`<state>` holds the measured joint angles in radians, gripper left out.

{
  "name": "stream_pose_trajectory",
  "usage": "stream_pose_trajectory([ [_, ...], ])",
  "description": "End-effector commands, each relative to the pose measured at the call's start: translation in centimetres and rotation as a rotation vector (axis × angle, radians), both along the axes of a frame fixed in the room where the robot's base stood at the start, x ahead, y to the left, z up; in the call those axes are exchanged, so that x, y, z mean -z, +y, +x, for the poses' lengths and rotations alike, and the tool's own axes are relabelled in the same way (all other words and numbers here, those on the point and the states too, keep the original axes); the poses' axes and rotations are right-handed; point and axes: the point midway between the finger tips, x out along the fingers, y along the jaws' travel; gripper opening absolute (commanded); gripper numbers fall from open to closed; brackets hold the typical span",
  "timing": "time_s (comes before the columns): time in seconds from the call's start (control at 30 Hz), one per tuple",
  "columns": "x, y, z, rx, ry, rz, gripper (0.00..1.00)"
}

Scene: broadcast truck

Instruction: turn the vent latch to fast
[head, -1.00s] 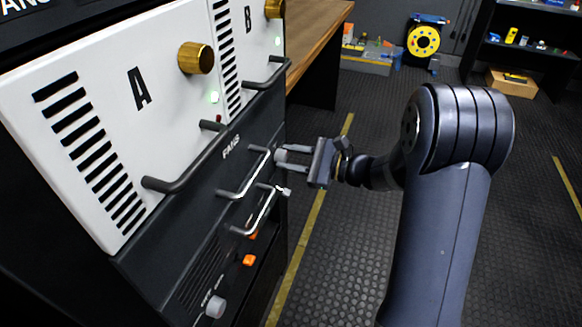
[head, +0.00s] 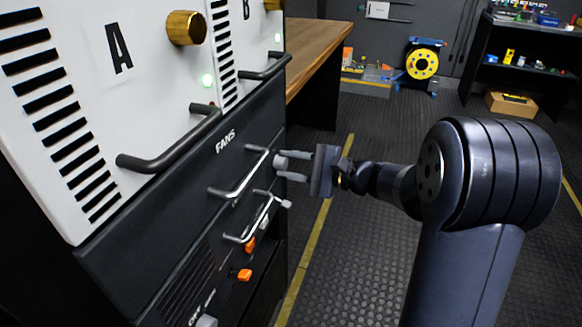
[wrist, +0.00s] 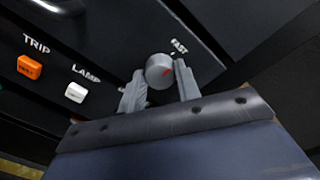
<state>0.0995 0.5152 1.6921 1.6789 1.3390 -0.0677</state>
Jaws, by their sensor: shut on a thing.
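My gripper (wrist: 160,92) is shut on the knob, with one finger on each side. In the head view my gripper (head: 291,167) reaches the dark FANS panel from the right, and its fingers partly hide the knob.
An orange TRIP button (wrist: 30,67) and a white LAMP button (wrist: 75,92) lie left of the knob. Silver handles (head: 240,178) stick out close to my gripper in the head view. Black handles (head: 172,155) cross the white units above. Open floor (head: 350,250) lies right.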

Motion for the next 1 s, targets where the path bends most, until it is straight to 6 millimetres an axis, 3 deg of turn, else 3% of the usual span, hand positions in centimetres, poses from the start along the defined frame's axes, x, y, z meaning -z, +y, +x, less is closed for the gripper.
stream_pose_trajectory([
  [0.3, 0.1, 0.0, 0.0, -0.001, -0.001, -0.002, 0.09],
  [0.33, 0.1, 0.0, 0.0, -0.001, -0.001, -0.002, 0.33],
  [0.57, 0.0, 0.0, 0.0, -0.001, -0.001, -0.001, 0.52],
  [0.87, 0.0, -0.2, -0.1, 0.001, 0.000, -0.001, 0.53],
  [1.0, -0.2, -1.6, -0.5, 0.003, 0.000, -0.001, 0.53],
])
